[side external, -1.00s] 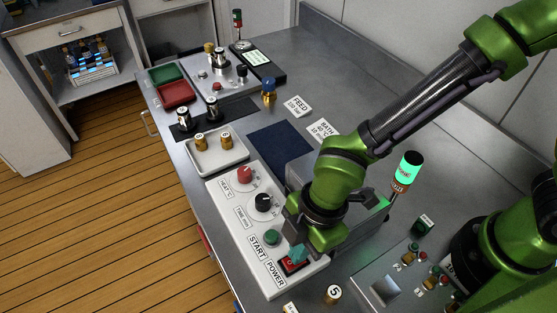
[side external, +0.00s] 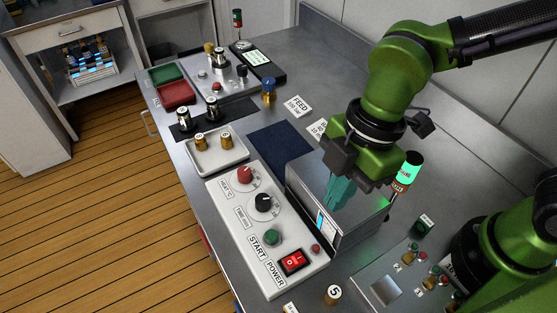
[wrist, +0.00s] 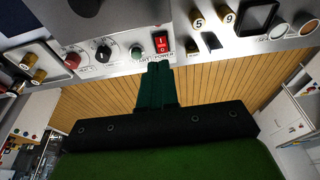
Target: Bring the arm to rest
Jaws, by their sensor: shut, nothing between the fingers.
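My gripper (side external: 340,196) has teal fingers pressed together with nothing between them. It hangs in the air above the steel box behind the control panel, clear of the switches. In the wrist view the shut fingers (wrist: 157,85) point toward the white panel's edge. The white control panel (side external: 225,205) carries a red knob (side external: 244,174), a black knob (side external: 263,202), a green START button (side external: 272,237) and a red POWER rocker switch (side external: 292,262). The rocker also shows in the wrist view (wrist: 161,42).
The steel box (side external: 350,225) stands below my gripper. A lit green beacon (side external: 407,168) stands close to its right. A white tray (side external: 217,152) with brass-coloured pieces lies left. A numbered cylinder (side external: 333,294) stands near the front. The dark blue mat (side external: 279,145) is bare.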

